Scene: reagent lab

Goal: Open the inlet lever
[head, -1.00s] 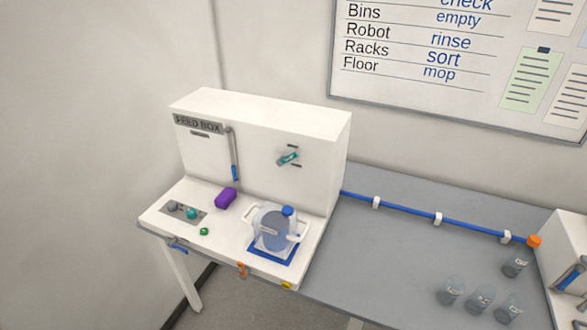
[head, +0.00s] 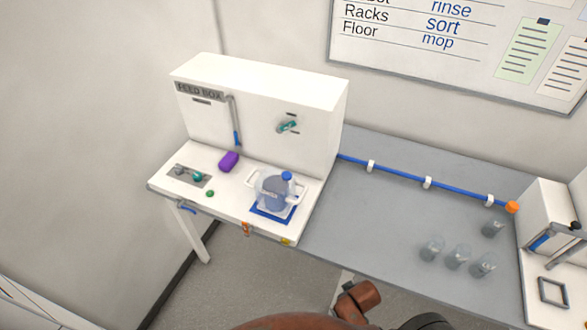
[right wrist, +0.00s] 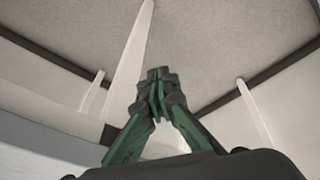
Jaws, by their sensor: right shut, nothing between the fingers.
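The white feed box (head: 290,85) stands on a white bench at the left of the head view. A teal lever (head: 287,125) sits on its front between two dark marks. A thin grey lever with a blue grip (head: 236,136) hangs down near the box's left part. No inlet label is readable, so I cannot tell which one is the inlet lever. My right gripper (right wrist: 160,78) shows in the right wrist view with its green fingers shut and empty, away from the feed box, with floor and table legs beyond. My left gripper is not in view.
A clear jug (head: 272,193) with a blue cap stands on a blue mat. A blue pipe (head: 400,176) runs along the grey counter (head: 350,220). Several glass beakers (head: 457,258) stand at right.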

